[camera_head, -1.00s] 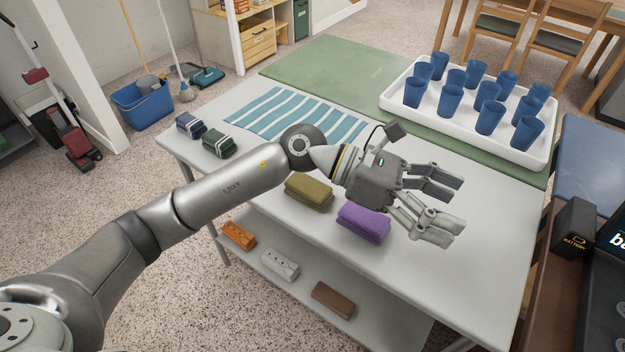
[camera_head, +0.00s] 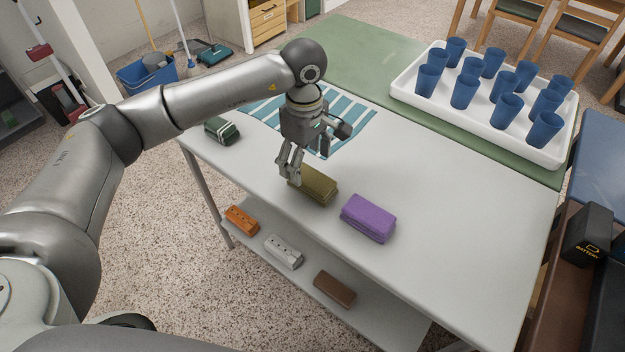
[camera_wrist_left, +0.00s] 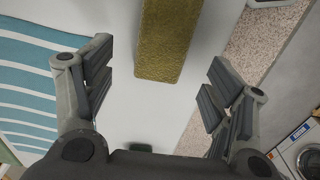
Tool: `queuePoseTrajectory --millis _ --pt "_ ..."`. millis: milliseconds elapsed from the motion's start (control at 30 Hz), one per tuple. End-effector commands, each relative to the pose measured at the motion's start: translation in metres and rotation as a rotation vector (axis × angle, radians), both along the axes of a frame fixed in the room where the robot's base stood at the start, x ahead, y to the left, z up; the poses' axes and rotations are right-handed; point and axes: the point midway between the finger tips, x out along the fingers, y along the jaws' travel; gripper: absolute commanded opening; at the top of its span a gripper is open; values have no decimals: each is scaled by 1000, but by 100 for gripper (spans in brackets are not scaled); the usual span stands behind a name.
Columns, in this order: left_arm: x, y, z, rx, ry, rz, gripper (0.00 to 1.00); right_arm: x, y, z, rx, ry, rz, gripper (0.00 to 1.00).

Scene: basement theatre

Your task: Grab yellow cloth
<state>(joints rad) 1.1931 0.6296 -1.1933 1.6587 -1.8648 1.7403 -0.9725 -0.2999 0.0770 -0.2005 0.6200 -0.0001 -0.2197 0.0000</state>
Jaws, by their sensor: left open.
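The yellow cloth (camera_head: 318,187) is a folded, olive-yellow block lying on the white table (camera_head: 440,235). My left gripper (camera_head: 306,172) points down beside and above the cloth's left end, and part of it covers that end in the head view. In the left wrist view the cloth (camera_wrist_left: 166,40) lies ahead, between the lines of the two open fingers (camera_wrist_left: 160,92) and beyond their tips. Nothing is between the fingers. My right gripper is not in view.
A folded purple cloth (camera_head: 368,217) lies just right of the yellow one. A white tray (camera_head: 480,120) of several blue cups stands at the back right. Power strips lie on the lower shelf.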

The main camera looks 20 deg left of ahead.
Motion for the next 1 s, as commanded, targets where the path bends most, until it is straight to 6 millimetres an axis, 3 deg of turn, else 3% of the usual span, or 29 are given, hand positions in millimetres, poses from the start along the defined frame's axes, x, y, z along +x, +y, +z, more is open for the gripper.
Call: queuePoseTrajectory --millis 167,400,700,1000 --pt "-1 -2 -14 -1 4 -1 77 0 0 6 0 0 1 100" --pt "-2 -4 -49 -2 3 1 77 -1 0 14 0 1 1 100" --pt "-1 -4 -56 -3 -1 0 77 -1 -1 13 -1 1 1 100" --pt "-1 -4 -56 -3 -1 0 41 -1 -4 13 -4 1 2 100"
